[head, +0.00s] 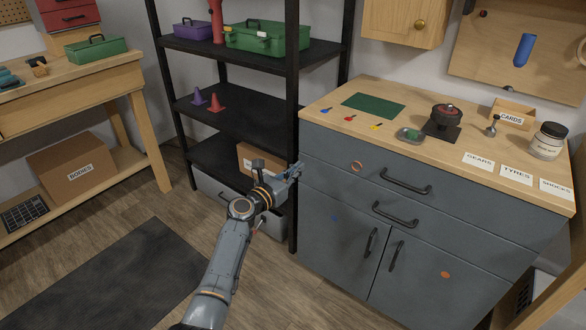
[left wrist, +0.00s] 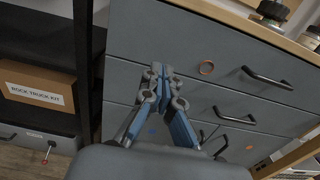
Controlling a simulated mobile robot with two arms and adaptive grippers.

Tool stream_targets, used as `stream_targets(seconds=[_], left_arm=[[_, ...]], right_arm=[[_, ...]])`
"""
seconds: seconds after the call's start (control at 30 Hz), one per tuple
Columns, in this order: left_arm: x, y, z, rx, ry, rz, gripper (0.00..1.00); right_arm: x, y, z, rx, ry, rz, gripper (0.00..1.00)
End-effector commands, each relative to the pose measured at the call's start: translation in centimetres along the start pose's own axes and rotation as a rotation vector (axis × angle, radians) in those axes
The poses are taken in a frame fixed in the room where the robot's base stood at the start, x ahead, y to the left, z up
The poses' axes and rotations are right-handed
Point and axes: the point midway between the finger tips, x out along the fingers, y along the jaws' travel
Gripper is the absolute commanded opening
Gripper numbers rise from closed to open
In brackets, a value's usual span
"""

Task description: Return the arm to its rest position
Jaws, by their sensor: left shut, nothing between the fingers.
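My left arm comes in from the bottom of the head view, and its gripper (head: 294,171) is in front of the black shelf's right post, beside the grey cabinet. In the left wrist view the gripper (left wrist: 158,72) is shut, with its blue-grey fingers together and nothing between them. Behind it is the front of the grey cabinet (left wrist: 130,80); I cannot tell the exact gap. My right gripper is not in view.
The black shelf (head: 240,122) holds toolboxes, small cones and a box marked "ROCK TRUCK KIT" (left wrist: 36,88). The cabinet's wooden top (head: 330,108) carries a green mat, small parts and a jar. A wooden workbench (head: 110,82) stands left. The floor around the dark mat (head: 120,280) is clear.

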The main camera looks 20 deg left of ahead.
Motion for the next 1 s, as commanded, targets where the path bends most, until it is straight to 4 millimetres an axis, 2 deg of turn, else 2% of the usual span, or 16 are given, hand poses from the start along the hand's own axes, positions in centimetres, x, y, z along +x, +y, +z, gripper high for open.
stream_targets(seconds=[0.1,0.3,0.37,0.43,0.47,0.57,0.6,0.67,0.8,0.87,0.9,0.97,1.0], left_arm=[[-1.1,0.1,0.0,0.0,0.001,0.001,0.0],[-1.6,0.0,-0.2,0.005,0.004,0.0,0.0],[-1.8,-0.3,-1.1,0.033,0.022,-0.004,0.0],[-2.4,-1.0,-3.2,0.112,0.066,-0.018,0.0],[-2.8,-1.4,-4.5,0.163,0.095,-0.027,0.0],[-5.0,-3.2,-10.2,0.397,0.214,-0.087,0.0],[-6.2,-4.0,-12.9,0.511,0.268,-0.124,0.0],[-8.4,-5.4,-16.8,0.684,0.345,-0.196,0.0],[-14.4,-8.3,-25.3,1.076,0.489,-0.411,0.0],[-17.4,-9.6,-28.7,1.238,0.535,-0.527,0.0],[-19.6,-10.4,-30.8,1.345,0.557,-0.611,0.0],[-22.9,-11.5,-33.7,1.499,0.58,-0.747,0.0],[-25.3,-12.3,-35.5,1.599,0.586,-0.847,0.0]], right_arm=[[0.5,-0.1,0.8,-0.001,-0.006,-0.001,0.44],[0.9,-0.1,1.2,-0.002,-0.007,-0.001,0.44],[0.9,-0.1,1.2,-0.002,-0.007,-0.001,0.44],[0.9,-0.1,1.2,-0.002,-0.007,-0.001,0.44],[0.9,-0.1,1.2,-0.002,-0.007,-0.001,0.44],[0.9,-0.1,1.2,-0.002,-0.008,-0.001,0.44],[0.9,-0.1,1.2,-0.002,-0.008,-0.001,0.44],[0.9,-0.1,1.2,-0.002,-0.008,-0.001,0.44],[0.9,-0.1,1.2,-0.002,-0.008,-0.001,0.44],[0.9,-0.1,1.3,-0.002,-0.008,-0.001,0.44],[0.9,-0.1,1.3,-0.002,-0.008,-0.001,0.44],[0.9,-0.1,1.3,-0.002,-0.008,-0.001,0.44],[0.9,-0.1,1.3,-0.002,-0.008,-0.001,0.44]])
